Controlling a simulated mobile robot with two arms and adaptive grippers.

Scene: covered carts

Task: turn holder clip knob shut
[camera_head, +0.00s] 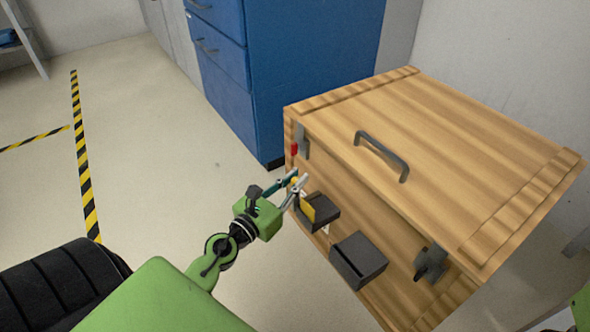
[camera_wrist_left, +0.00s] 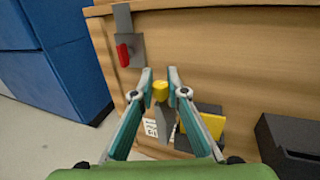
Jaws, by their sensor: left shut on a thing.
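The yellow knob (camera_wrist_left: 160,90) sits on a grey clip lever (camera_wrist_left: 165,120) at the front of the wooden cart; the lever hangs roughly downward in the left wrist view. In the head view the knob (camera_head: 294,182) is small and partly covered by my fingers. My left gripper (camera_head: 299,176) is at the knob, with one finger on each side of it, shut on it; its fingers also show in the left wrist view (camera_wrist_left: 160,73). A black holder (camera_head: 325,218) with a yellow item (camera_wrist_left: 212,124) is just right of the clip. My right gripper is not in view.
A red-handled latch (camera_head: 294,149) is on the cart's (camera_head: 450,130) front, left of the knob. A second dark box (camera_head: 358,262) and a dark latch (camera_head: 430,263) are to the right. A handle (camera_head: 382,155) is on the lid. A blue cabinet (camera_head: 290,70) stands behind; the floor at left is clear.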

